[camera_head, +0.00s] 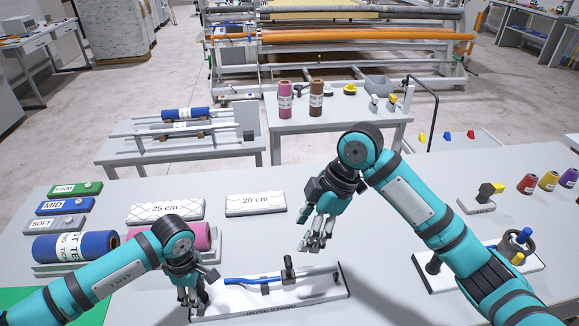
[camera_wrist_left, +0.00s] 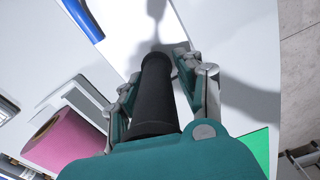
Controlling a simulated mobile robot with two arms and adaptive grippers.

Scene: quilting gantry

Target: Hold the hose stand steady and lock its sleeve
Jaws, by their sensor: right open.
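The hose stand (camera_head: 325,292) is a white board with its name on the front edge, lying at the table's front. A blue hose (camera_head: 245,281) runs along it to a grey rod. A dark upright lever or knob (camera_head: 289,266) stands on the rod; I cannot tell whether the sleeve is locked. My left gripper (camera_head: 194,303) is at the board's left end. In the left wrist view its fingers close on both sides of a black grip post (camera_wrist_left: 155,95). My right gripper (camera_head: 316,246) is open and empty, above and behind the board, right of the lever.
Left are a blue roll (camera_head: 75,247), a pink roll (camera_head: 195,236) and FIRM, MID and SOFT blocks (camera_head: 66,206). Behind lie 25 cm (camera_head: 165,210) and 20 cm (camera_head: 256,205) pads. Right is another white board (camera_head: 450,280) with a black post, and coloured spools (camera_head: 548,180).

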